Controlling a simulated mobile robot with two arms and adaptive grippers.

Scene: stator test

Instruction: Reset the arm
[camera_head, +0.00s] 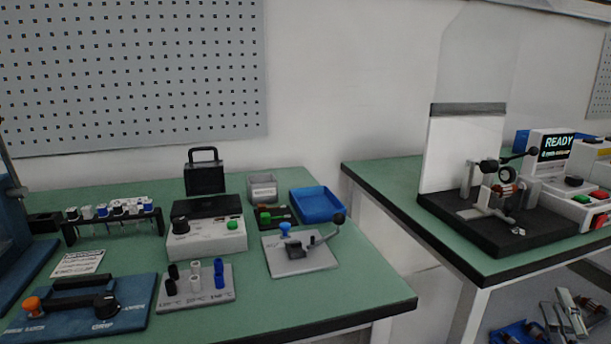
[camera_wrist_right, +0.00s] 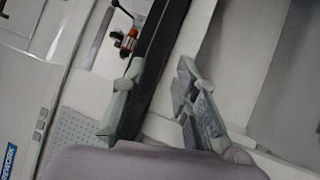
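My right gripper (camera_head: 575,308) is low at the right edge of the head view, beside and below the right-hand green table (camera_head: 400,180). In the right wrist view its two grey fingers (camera_wrist_right: 158,88) stand apart, with nothing between them. The gripper is open and empty. My left gripper and arm are not in the head view.
The right table bears a black-based test fixture (camera_head: 470,235) and a tester with a READY screen (camera_head: 552,146). The left table holds a blue tray (camera_head: 318,205), a control box (camera_head: 207,238) and a tube rack (camera_head: 112,222). A gap separates the tables.

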